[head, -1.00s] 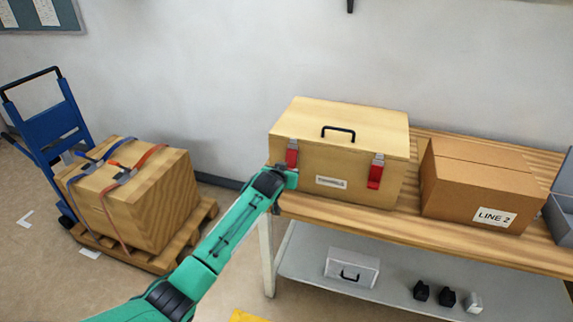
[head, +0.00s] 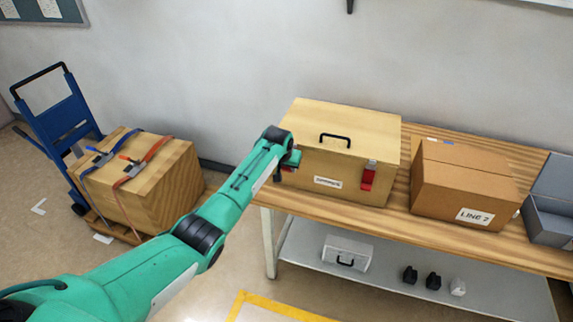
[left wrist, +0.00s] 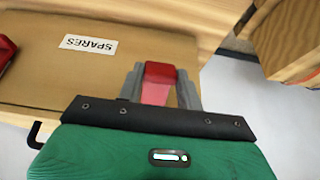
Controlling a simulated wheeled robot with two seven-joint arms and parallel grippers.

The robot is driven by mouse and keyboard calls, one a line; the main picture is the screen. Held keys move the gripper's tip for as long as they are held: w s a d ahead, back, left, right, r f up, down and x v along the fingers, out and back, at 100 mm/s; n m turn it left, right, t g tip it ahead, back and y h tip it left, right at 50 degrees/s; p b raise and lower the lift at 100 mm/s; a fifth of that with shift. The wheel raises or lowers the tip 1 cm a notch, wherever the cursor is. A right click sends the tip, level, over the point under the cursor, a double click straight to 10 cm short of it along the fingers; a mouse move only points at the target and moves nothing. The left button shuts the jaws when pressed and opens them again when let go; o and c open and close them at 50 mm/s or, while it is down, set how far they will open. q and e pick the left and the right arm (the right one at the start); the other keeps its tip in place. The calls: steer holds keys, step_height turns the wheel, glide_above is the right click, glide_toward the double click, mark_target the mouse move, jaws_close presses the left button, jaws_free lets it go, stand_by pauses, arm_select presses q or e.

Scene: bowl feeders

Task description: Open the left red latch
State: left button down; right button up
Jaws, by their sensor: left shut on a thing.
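The wooden box (head: 348,118) stands on the bench with its lid down and a black handle on top. My left gripper (left wrist: 160,95) is shut on the left red latch (left wrist: 158,72), whose red lever shows between the two grey fingers in the left wrist view. In the head view my left gripper (head: 291,160) is at the box's front left and hides this latch. The right red latch (head: 368,177) hangs on the front face; it also shows at the edge of the left wrist view (left wrist: 5,50). My right gripper is not in view.
A cardboard box marked LINE 2 (head: 465,185) and a grey bin (head: 550,215) stand to the right on the bench (head: 400,225). A small case (head: 347,253) lies on the shelf below. A strapped crate (head: 150,190) and a blue hand truck (head: 55,115) stand left.

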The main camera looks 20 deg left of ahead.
arm_select(q)
steer(key=shift+w+r+g, duration=0.15)
steer(key=shift+r+g, duration=0.5)
steer(key=shift+g, duration=0.25)
steer(key=shift+r, duration=0.1)
steer(key=c, duration=0.9)
jaws_free()
steer(key=b+v, duration=0.1)
steer(key=v, duration=0.5)
steer(key=b+v, duration=0.2)
steer(key=v, duration=0.5)
steer(key=shift+w+d+r, duration=0.1)
steer(key=shift+w+r, duration=0.05)
steer(key=shift+r, duration=0.25)
